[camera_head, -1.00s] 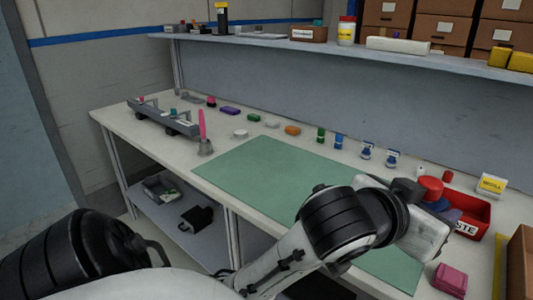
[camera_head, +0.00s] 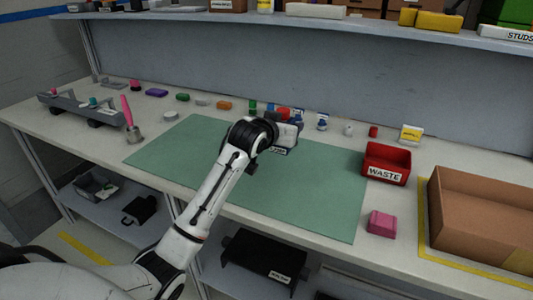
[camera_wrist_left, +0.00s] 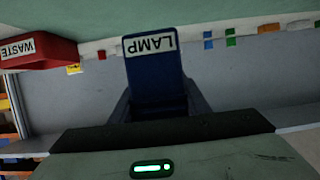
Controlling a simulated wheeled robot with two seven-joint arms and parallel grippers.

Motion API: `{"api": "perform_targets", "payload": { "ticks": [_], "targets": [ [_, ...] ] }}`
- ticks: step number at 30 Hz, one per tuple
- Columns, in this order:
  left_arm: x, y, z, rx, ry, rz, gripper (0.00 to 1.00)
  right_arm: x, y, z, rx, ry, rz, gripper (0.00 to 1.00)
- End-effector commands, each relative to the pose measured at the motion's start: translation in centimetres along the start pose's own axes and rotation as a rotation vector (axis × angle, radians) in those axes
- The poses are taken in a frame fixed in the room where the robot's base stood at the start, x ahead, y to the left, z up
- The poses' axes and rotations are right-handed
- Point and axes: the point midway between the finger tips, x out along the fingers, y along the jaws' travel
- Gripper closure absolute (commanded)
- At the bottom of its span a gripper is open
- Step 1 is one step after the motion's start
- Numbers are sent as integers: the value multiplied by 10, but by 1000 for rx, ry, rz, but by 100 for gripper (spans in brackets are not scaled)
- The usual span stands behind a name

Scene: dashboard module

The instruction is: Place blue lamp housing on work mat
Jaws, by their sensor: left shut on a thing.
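The blue lamp housing (camera_wrist_left: 155,76), with a white LAMP label, sits between the fingers of my left gripper (camera_wrist_left: 157,103) in the left wrist view. The gripper is shut on it. In the head view my left gripper (camera_head: 287,136) is over the back part of the green work mat (camera_head: 200,160). My own wrist mostly hides the housing there; a small labelled edge shows below it. I cannot tell how high the housing is above the mat. My right gripper is not in view.
A red WASTE bin (camera_head: 387,163) stands right of the mat, with a pink block (camera_head: 381,223) in front of it and a brown box (camera_head: 480,215) farther right. Several small coloured parts line the back. A grey fixture (camera_head: 82,109) is at left. Most of the mat is bare.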

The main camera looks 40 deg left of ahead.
Motion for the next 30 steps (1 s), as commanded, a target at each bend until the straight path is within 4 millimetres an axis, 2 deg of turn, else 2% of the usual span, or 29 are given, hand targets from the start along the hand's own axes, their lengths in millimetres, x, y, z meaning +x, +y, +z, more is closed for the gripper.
{"api": "perform_targets", "payload": {
  "ticks": [1, 7, 15, 29, 30],
  "targets": [
    [3, 0, 10, 0, -1, 0, 84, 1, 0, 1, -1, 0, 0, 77],
    [10, 1, 29, -1, 0, 1, 84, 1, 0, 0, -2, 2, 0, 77],
    [24, 1, 67, 0, 0, 1, 84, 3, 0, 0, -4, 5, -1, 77],
    [26, 1, 75, 0, 1, 1, 84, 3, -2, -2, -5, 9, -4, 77],
    [26, 1, 76, 0, 0, 1, 55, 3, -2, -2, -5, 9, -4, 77]
  ]
}}
